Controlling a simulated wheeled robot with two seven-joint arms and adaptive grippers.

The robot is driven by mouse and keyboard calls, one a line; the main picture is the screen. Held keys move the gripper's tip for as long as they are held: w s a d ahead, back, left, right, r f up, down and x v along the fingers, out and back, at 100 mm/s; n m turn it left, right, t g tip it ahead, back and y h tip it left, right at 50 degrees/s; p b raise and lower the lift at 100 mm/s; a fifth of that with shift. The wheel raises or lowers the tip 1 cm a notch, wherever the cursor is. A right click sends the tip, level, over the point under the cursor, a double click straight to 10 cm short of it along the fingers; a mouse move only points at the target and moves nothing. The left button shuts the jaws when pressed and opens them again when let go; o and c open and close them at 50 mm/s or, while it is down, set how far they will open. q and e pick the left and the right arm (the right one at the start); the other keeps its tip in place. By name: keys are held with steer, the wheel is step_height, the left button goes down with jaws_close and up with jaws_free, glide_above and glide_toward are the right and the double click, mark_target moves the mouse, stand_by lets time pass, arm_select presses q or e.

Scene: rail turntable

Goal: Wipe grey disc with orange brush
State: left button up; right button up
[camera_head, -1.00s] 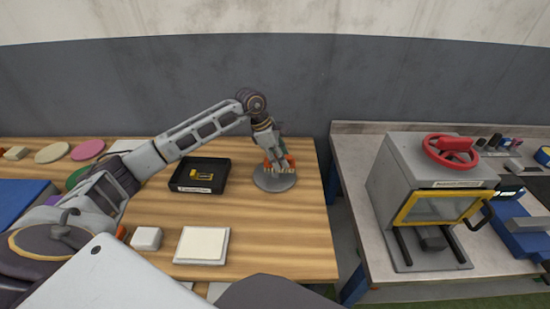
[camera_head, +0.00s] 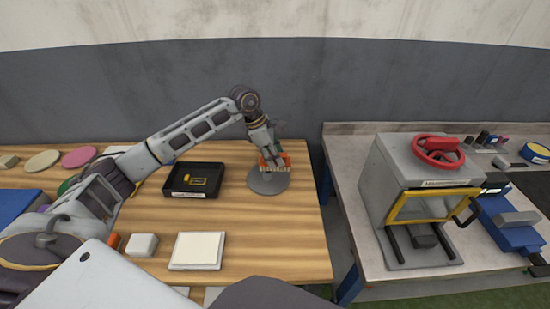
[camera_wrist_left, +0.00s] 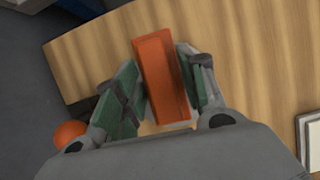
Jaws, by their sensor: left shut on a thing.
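The grey disc (camera_head: 268,184) lies near the right end of the wooden table in the head view. My left gripper (camera_head: 270,153) is above its back part, shut on the orange brush (camera_head: 284,160), with the pale bristles facing down at the disc. Whether the bristles touch the disc is hard to tell. In the left wrist view, the brush (camera_wrist_left: 162,75) sits between the green finger pads of the left gripper (camera_wrist_left: 158,85). My right gripper is not in view.
A black tray (camera_head: 176,192) with a yellow thing inside stands left of the disc. A white square block (camera_head: 198,251) and a smaller white block (camera_head: 141,245) lie nearer. A grey machine with a red wheel (camera_head: 438,151) stands on the right bench. Bare wood surrounds the disc's front.

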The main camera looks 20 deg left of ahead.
arm_select(q)
steer(key=shift+r+p, duration=0.5)
steer(key=shift+r, duration=0.65)
steer(key=shift+r+p, duration=0.75)
steer(key=shift+r, duration=1)
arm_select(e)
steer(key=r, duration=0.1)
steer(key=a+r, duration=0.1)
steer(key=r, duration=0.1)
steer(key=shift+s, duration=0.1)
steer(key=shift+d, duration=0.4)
arm_select(q)
steer(key=shift+f, duration=0.1)
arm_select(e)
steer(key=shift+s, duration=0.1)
